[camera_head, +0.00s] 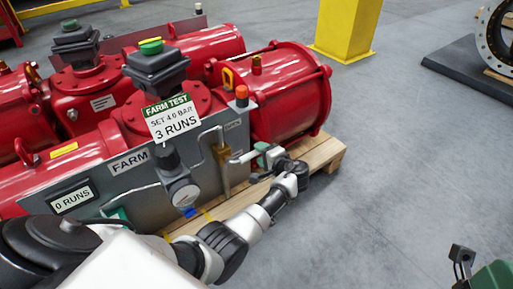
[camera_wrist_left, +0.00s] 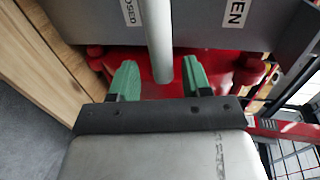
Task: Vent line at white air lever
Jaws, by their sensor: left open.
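The white air lever (camera_head: 242,157) is a pale rod on the grey panel of the red actuator (camera_head: 290,90), beside a brass valve body (camera_head: 221,153). My left gripper (camera_head: 268,152) is at the lever's free end, at the panel's right. In the left wrist view the lever (camera_wrist_left: 158,40) hangs down, its tip between the open green fingertips (camera_wrist_left: 155,82), with a gap on each side. Partly cut-off labels ending in "OSED" (camera_wrist_left: 131,12) and "EN" (camera_wrist_left: 236,13) flank it.
A panel display (camera_head: 73,197) reads "0 RUNS"; a sign (camera_head: 172,118) reads "SET 4.0 BAR, 3 RUNS". A gauge (camera_head: 183,193) sits below the sign. The actuator stands on a wooden pallet (camera_head: 322,153). A yellow post (camera_head: 346,28) stands behind. The floor to the right is mostly clear.

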